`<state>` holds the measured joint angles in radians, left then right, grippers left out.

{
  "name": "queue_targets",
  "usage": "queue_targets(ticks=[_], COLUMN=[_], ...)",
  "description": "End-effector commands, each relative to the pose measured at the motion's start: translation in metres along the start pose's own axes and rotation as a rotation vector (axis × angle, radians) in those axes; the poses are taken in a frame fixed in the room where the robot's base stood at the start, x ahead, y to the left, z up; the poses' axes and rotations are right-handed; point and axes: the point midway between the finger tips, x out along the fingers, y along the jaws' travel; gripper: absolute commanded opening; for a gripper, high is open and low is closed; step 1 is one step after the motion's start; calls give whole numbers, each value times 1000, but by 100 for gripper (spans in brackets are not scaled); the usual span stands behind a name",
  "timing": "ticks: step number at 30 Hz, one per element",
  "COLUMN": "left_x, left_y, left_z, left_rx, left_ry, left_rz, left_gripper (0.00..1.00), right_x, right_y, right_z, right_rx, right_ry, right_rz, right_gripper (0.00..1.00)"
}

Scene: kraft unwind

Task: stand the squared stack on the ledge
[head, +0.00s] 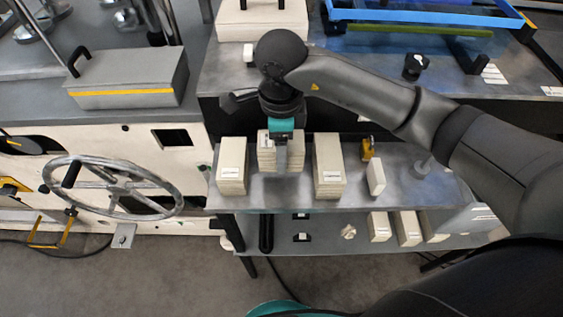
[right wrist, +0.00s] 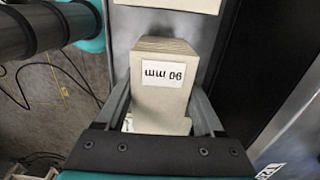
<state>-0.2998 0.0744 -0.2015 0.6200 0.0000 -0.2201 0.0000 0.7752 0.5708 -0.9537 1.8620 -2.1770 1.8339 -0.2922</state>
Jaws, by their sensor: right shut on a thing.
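My right gripper (head: 282,165) reaches down from above between two cream stacks in the head view. It is shut on a cream squared stack (head: 266,152) whose layered edges show beside the finger. In the right wrist view the fingers of the right gripper (right wrist: 160,95) flank the stack (right wrist: 160,112), which carries a white label reading 90 mm. The stack is over the grey ledge (head: 400,160); whether its bottom touches the ledge is hard to tell. My left gripper is not in view.
One cream stack (head: 232,168) stands left of the gripper and another (head: 327,168) stands right, both close by. A lower shelf (head: 330,238) holds small blocks. A handwheel (head: 112,188) is at left.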

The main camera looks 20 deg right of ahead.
Motion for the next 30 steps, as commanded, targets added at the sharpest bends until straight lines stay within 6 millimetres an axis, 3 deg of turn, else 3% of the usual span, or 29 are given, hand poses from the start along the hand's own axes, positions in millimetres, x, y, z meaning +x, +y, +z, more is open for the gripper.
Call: queue_targets(ticks=[7, 14, 25, 26, 30], left_x=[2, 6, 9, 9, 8], left_y=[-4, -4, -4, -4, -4], left_z=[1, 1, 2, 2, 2], left_rx=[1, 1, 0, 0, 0], left_ry=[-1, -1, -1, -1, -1], left_rz=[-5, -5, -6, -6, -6], left_gripper=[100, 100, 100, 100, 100], right_x=[19, 51, 56, 56, 55], right_y=[0, 0, 0, 0, 0], right_z=[0, 1, 1, 0, 0], right_rx=[1, 0, -1, 0, 0], right_ry=[0, -1, -1, -1, -1], right_rz=[2, 2, -1, -1, 0], right_gripper=[9, 9, 9, 71, 86])
